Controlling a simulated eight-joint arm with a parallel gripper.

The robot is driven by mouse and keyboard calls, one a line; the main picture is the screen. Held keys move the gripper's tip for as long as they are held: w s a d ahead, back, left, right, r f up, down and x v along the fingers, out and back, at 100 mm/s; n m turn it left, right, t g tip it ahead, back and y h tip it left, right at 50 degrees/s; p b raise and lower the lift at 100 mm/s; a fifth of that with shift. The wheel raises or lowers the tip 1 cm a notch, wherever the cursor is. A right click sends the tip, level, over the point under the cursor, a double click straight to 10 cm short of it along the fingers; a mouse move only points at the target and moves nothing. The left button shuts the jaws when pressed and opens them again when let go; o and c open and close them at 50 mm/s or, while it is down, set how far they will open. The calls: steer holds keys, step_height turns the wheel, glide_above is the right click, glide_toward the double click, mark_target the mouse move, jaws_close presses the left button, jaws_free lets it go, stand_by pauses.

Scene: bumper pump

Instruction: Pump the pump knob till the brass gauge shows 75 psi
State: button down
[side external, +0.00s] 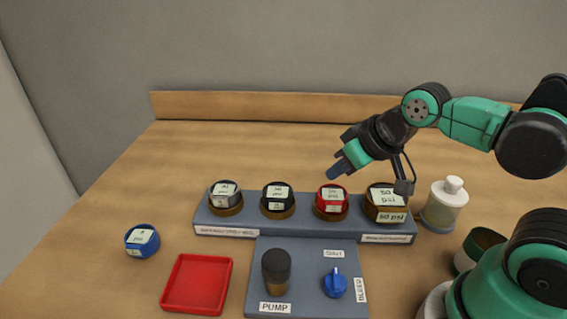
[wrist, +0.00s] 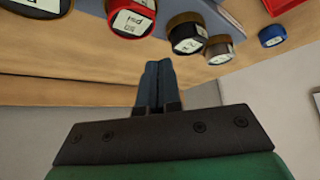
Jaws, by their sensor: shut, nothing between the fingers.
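The pump knob (side external: 276,268), black on a brass-coloured stem, stands upright on the grey panel above a PUMP label. The brass gauge (side external: 386,203) is at the right end of the raised grey rail, and its labels read 50 psi. Part of it also shows at the top left of the wrist view (wrist: 38,8). My gripper (side external: 336,174) is shut and empty, in the air above and behind the red gauge (side external: 331,203). Its closed fingers (wrist: 158,70) point away from the pump knob, which is out of the wrist view.
A black gauge (side external: 278,203) and a grey gauge (side external: 225,200) share the rail (side external: 305,228). A blue valve knob (side external: 335,284) sits right of the pump by a BLEED label. A loose blue gauge (side external: 142,241), red tray (side external: 197,284) and white bottle (side external: 444,205) stand around.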

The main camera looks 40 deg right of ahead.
stand_by(0.8)
step_height(320, 180, up, 5)
steer(key=m+t+y, duration=0.1)
steer(key=m+y, duration=0.2)
steer(key=m, duration=0.2)
glide_above(281, 262)
steer(key=shift+f, duration=0.1)
step_height(281, 262, down, 7)
steer(key=shift+f, duration=0.8)
stand_by(1.6)
steer(key=shift+f, duration=0.4)
